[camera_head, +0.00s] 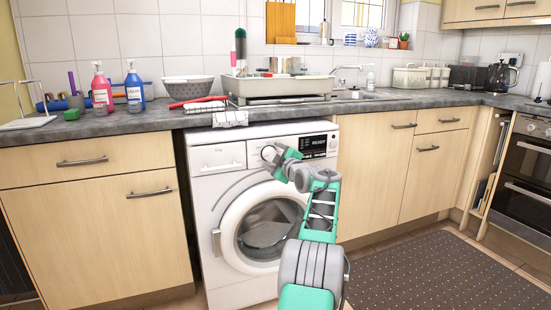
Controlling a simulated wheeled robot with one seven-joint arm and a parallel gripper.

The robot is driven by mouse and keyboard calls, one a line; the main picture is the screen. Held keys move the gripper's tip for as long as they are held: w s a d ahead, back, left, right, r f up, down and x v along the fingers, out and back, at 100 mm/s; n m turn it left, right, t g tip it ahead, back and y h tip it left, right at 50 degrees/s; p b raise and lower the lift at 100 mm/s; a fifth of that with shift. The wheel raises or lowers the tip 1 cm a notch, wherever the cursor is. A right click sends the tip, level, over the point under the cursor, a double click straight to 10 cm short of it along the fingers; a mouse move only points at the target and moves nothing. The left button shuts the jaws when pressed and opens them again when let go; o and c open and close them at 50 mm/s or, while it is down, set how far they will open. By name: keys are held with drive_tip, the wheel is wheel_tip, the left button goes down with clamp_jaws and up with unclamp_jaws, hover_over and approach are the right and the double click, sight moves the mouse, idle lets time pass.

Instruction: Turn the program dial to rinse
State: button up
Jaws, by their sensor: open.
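A white washing machine (205,190) stands under the counter. Its round door (263,235) is closed. A dark display panel (327,142) at the top of its front reads "READY". The round program dial (267,153) shows left of the display, partly covered by my gripper; its pointer and marks are too small to read. My green and grey arm reaches up in front of the machine. My gripper (271,154) is open at the dial, with its fingers beside or around it. I cannot tell whether they touch it.
Wooden cupboards flank the machine. A grey counter (110,124) runs above it, with a pink bottle (102,90), a blue bottle (134,90), a grey bowl (187,88) and a dish tray (280,87). A cloth (230,118) hangs over its edge. A dark mat (440,275) lies right.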

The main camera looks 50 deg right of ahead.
drive_tip(key=p+v, duration=0.1)
drive_tip(key=v, duration=0.6)
drive_tip(key=shift+s+a, duration=0.25)
drive_tip(key=shift+s, duration=0.05)
